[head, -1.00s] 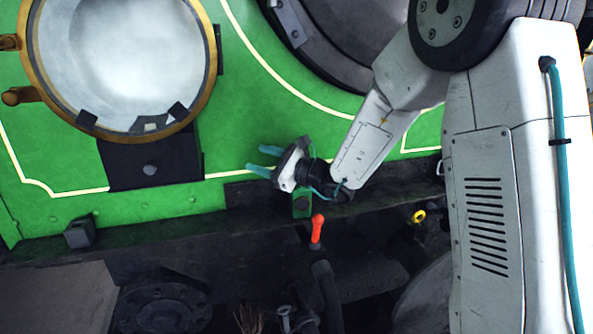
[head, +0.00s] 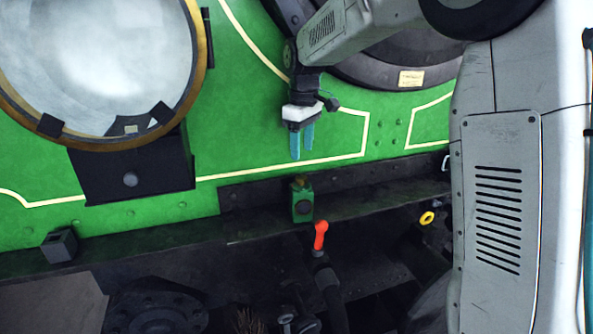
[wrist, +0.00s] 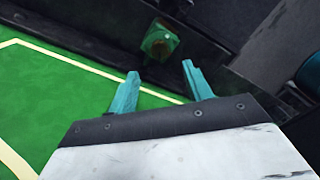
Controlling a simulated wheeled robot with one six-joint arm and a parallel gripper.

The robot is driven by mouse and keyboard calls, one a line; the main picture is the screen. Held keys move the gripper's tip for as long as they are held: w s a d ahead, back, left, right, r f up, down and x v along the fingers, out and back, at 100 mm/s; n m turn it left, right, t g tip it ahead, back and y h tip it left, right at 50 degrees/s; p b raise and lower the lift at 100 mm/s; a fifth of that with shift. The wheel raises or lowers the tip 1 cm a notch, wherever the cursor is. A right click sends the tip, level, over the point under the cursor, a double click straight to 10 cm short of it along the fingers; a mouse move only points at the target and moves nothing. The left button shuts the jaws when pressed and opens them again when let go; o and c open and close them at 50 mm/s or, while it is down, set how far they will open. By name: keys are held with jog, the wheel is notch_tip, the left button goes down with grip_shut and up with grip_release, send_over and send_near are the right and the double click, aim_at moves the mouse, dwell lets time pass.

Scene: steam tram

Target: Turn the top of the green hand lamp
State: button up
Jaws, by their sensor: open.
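The green hand lamp (head: 302,205) stands upright on the dark ledge below the green panel in the head view. Its top (head: 300,181) is a small brownish-yellow cap. In the wrist view the lamp (wrist: 160,42) shows beyond the fingertips, seen from above, between them but nearer the left one. My gripper (head: 301,156) points down above the lamp in the head view, with its teal fingers apart and empty. In the wrist view my gripper (wrist: 160,76) also shows open, with a clear gap between it and the lamp.
A red-handled lever (head: 320,236) stands just below and right of the lamp. A yellow ring (head: 427,218) is further right. A large round brass-rimmed window (head: 205,60) is at upper left. A dark block (head: 59,245) sits on the ledge at left.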

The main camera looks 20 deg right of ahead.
aim_at(302, 177)
jog(key=shift+f+n, duration=0.3)
jog(key=shift+f, duration=0.25)
notch_tip(302, 177, down, 7)
jog(key=shift+r, duration=0.1)
jog(key=shift+s, duration=0.1)
jog(key=c, duration=1)
